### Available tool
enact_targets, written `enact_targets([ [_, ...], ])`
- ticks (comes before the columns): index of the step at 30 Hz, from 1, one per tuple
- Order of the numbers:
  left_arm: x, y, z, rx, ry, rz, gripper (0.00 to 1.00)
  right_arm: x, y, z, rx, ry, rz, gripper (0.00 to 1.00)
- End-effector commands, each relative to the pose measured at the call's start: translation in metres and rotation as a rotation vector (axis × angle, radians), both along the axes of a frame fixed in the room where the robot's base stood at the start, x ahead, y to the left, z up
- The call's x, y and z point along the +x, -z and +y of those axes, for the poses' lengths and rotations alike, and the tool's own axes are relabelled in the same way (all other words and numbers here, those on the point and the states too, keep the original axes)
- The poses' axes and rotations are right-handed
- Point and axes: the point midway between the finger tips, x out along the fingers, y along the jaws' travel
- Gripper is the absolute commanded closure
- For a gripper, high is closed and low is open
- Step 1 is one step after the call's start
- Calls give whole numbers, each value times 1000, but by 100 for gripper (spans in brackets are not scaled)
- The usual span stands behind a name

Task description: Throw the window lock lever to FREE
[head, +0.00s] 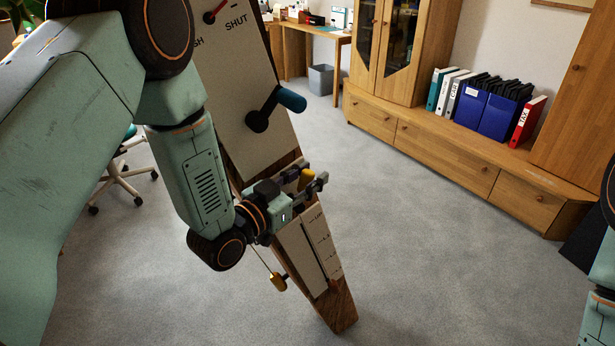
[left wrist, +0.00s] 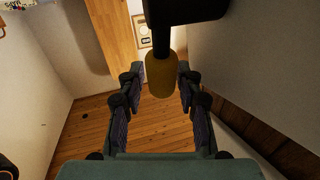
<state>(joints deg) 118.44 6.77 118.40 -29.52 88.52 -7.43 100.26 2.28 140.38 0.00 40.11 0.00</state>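A lever with a yellow grip (head: 306,179) sticks out of the leaning timber brace (head: 342,312) at my left gripper (head: 314,178). The left wrist view shows the yellow grip (left wrist: 160,75) on a black arm (left wrist: 185,10), between the two fingertips. The fingers are apart, with a visible gap on each side of the grip. No word FREE is readable, so I cannot tell from labels whether this is the window lock lever; my gripper hides its base. My right gripper is out of view; only part of my right arm shows at the right edge.
Above on the brace are a teal-handled crank (head: 275,108) and a red lever (head: 215,12) by the word SHUT. A brass weight (head: 278,282) hangs on a cord beside the lower scale panel (head: 309,247). A wooden cabinet (head: 450,160) stands behind.

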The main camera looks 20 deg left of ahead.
Motion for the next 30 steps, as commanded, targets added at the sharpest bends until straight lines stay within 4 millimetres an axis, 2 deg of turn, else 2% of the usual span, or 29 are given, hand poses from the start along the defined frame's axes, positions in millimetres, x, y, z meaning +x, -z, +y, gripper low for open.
enact_targets([
  [3, 0, 0, 0, 0, 0, 0, 67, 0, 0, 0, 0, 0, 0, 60],
  [15, 0, 0, 0, 0, -1, -1, 100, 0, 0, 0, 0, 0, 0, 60],
  [30, 0, -1, 0, 0, 1, -3, 100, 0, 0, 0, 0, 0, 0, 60],
])
